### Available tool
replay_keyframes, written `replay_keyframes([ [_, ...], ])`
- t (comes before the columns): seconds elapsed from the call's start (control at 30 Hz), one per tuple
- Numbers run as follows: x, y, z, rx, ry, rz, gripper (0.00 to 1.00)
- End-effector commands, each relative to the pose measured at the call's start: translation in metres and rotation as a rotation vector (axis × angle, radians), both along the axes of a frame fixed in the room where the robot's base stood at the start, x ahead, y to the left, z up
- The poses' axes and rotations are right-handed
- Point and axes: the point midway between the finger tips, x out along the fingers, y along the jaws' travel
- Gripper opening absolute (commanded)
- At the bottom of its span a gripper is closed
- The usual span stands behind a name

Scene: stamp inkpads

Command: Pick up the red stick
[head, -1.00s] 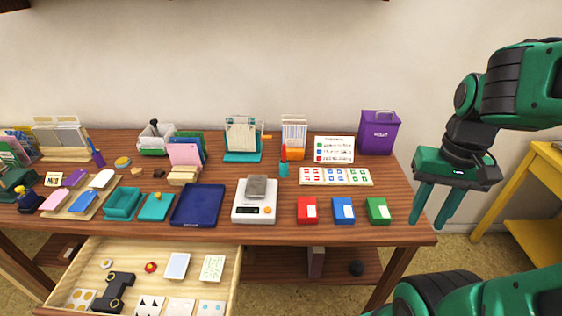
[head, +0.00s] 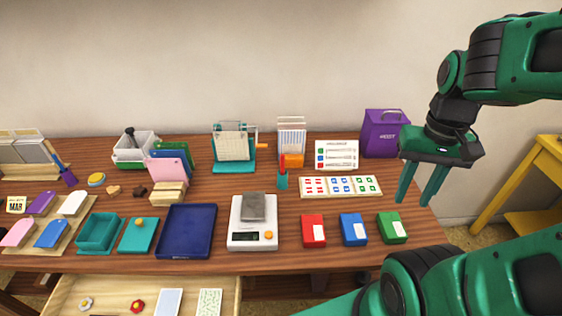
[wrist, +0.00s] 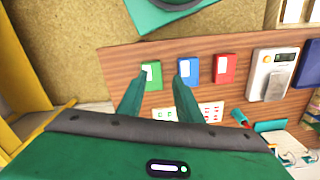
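The red stick (head: 283,161) stands upright in a small teal cup (head: 283,181) near the middle of the table, and the cup hides its lower part. In the wrist view the red stick (wrist: 238,117) shows at the lower right, pointing out of the teal cup (wrist: 268,126). My gripper (head: 415,201) is open and empty, fingers pointing down. It is above the table's right end, well to the right of the stick. The wrist view shows both fingers apart (wrist: 160,76) with nothing between them.
A card rack (head: 291,137) stands just behind the cup, and a stamp sheet (head: 340,187) lies to its right. A scale (head: 252,236) and red (head: 313,230), blue (head: 353,229) and green (head: 392,227) boxes are in front. A purple bin (head: 384,133) stands back right.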

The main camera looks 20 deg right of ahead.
Motion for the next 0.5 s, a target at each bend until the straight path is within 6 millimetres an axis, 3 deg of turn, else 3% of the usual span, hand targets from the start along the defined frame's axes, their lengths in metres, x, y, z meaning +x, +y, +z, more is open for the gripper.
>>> replay_keyframes([
  [0.37, 0.000, 0.000, 0.000, 0.000, 0.000, -0.001, 0.32],
  [0.4, -0.008, 0.000, 0.005, -0.001, -0.011, -0.002, 0.32],
  [0.5, 0.003, 0.000, 0.010, -0.008, -0.013, -0.024, 0.32],
])
